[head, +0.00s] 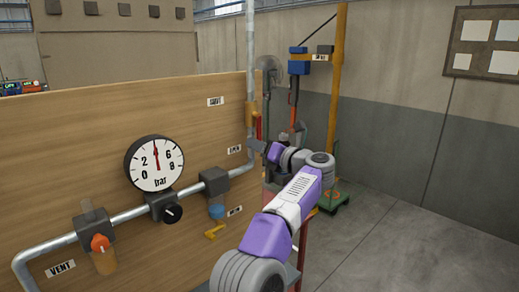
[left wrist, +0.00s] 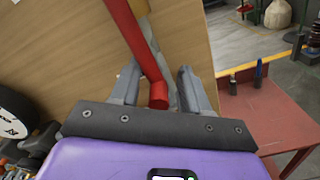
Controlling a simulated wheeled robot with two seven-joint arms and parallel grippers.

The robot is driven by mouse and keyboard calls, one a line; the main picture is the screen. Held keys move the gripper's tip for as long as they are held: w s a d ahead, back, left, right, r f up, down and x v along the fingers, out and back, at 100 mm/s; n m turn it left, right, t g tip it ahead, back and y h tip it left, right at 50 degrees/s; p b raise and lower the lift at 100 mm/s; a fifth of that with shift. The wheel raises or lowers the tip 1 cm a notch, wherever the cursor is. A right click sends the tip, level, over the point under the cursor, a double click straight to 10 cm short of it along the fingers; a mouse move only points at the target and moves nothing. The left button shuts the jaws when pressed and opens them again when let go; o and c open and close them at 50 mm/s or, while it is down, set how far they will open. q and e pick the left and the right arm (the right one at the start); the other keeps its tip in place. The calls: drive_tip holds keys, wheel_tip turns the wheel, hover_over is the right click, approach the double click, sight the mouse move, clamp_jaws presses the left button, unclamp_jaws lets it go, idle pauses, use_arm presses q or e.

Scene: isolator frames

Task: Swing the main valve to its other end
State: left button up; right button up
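The main valve has a brass-coloured body (head: 250,112) on the vertical pipe, with a red lever (head: 258,128) hanging down beside the pipe. My left gripper (head: 257,147) is at the lever's lower end. In the left wrist view the red lever (left wrist: 140,45) comes down from the top and its end lies between the two fingers of my left gripper (left wrist: 157,82). The fingers stand apart with gaps beside the lever, so the gripper is open around it. My right gripper is not in view.
A pressure gauge (head: 154,163) on the wooden panel (head: 60,140) has its needle pointing nearly straight up. An orange-handled vent valve (head: 100,244) and a yellow handle (head: 214,231) sit lower. A red table (left wrist: 270,125) stands right of the panel. Floor at right is clear.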

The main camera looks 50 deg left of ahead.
use_arm(q)
drive_tip(key=shift+f, duration=0.1)
drive_tip(key=d, duration=0.7)
drive_tip(key=shift+w+d, duration=0.25)
drive_tip(key=shift+w, duration=0.1)
idle(0.4)
